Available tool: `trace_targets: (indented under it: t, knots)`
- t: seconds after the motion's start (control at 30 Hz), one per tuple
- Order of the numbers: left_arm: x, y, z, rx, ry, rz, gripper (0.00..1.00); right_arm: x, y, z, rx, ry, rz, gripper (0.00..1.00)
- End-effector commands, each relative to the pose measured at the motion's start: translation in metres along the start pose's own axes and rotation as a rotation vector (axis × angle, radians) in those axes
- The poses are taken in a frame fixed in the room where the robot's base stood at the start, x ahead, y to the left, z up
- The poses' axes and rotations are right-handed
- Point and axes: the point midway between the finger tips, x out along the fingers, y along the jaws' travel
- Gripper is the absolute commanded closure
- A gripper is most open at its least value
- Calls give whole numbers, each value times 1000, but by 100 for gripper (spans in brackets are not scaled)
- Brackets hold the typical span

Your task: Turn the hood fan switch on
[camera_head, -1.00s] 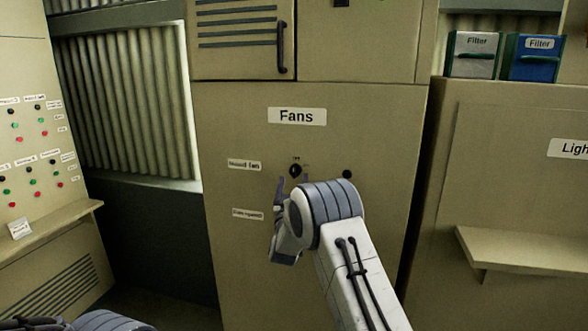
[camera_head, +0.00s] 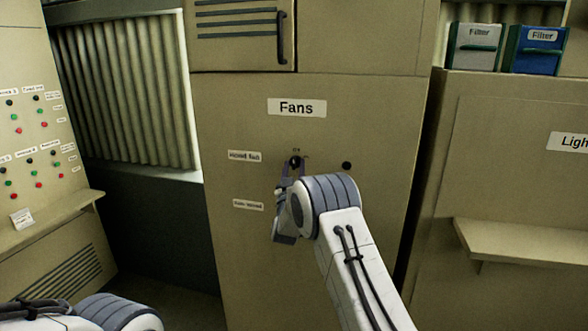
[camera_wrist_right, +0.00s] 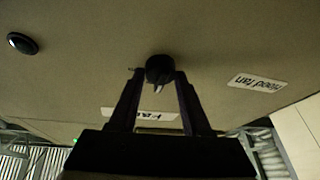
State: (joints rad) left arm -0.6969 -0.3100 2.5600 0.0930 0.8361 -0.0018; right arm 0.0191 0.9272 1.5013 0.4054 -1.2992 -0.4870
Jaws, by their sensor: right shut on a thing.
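The hood fan switch (camera_head: 295,161) is a small black knob on the beige cabinet under the "Fans" sign, to the right of the "Hood fan" label (camera_head: 244,156). My right gripper (camera_head: 292,169) reaches up to it from below, its jaws shut on the knob. In the right wrist view the same knob (camera_wrist_right: 159,70) sits between the tips of the two dark fingers (camera_wrist_right: 160,82), with a pale pointer mark on it. The exact angle of the knob is hard to read. My left gripper is out of view; only part of my left arm shows at bottom left.
A second black knob (camera_head: 347,166) is to the right, also in the wrist view (camera_wrist_right: 22,43). A lower label (camera_head: 248,205) is beside my right gripper. A panel of coloured buttons (camera_head: 35,140) is at left. A shelf (camera_head: 515,240) juts out at right.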

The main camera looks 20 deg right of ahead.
Motion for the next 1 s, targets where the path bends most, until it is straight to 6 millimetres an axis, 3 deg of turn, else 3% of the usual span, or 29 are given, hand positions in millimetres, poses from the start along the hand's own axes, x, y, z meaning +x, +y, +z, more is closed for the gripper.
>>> trace_targets:
  t: [0.27, 0.7, 1.0]
  knots:
    - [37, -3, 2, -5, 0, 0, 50, -3, -2, 6, 95, 11, 41, 100]
    - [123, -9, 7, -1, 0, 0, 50, -3, -6, 6, 447, 40, 191, 100]
    - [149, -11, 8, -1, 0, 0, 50, 0, -7, 2, 695, 57, 298, 100]
